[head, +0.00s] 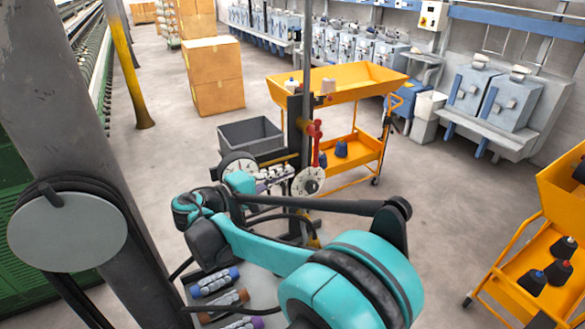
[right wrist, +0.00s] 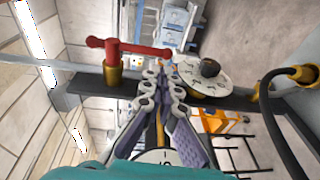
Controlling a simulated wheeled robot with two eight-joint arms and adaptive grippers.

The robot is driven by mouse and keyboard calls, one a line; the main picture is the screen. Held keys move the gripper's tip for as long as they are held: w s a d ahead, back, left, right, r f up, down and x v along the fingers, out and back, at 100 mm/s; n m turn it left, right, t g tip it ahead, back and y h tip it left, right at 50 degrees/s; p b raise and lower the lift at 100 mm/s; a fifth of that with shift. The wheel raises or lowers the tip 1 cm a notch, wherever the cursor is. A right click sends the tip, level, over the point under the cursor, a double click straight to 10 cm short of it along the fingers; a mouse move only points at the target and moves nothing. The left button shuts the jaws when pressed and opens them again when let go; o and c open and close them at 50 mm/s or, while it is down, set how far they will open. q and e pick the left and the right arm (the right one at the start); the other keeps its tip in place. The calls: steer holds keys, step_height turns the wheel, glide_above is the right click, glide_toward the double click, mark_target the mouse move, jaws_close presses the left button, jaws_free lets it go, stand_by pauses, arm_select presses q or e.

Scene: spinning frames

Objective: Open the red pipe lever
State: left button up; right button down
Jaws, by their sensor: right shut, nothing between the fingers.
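The red pipe lever (head: 316,142) is on a dark upright post in the middle of the head view, its long handle hanging down. In the right wrist view the lever (right wrist: 136,49) is a red bar on a brass fitting (right wrist: 112,76). My right gripper (head: 284,173) is in front of the post, below and left of the lever. In the right wrist view its fingertips (right wrist: 165,66) are together and empty, close to the handle's free end. I cannot tell whether they touch it. My left gripper is not in view.
A white dial (head: 307,182) is on the post beside the gripper, and another (head: 238,165) is to the left. A yellow cart (head: 350,82) stands behind, with a grey crate (head: 250,134) to its left. A grey column (head: 65,120) fills the left.

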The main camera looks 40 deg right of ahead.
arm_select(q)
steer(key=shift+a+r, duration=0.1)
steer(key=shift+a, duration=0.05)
arm_select(e)
steer(key=a, duration=0.6)
steer(key=shift+w, duration=0.15)
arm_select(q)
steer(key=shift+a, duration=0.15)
arm_select(e)
steer(key=shift+a+r, duration=0.15)
steer(key=shift+a, duration=0.1)
steer(key=shift+d, duration=0.1)
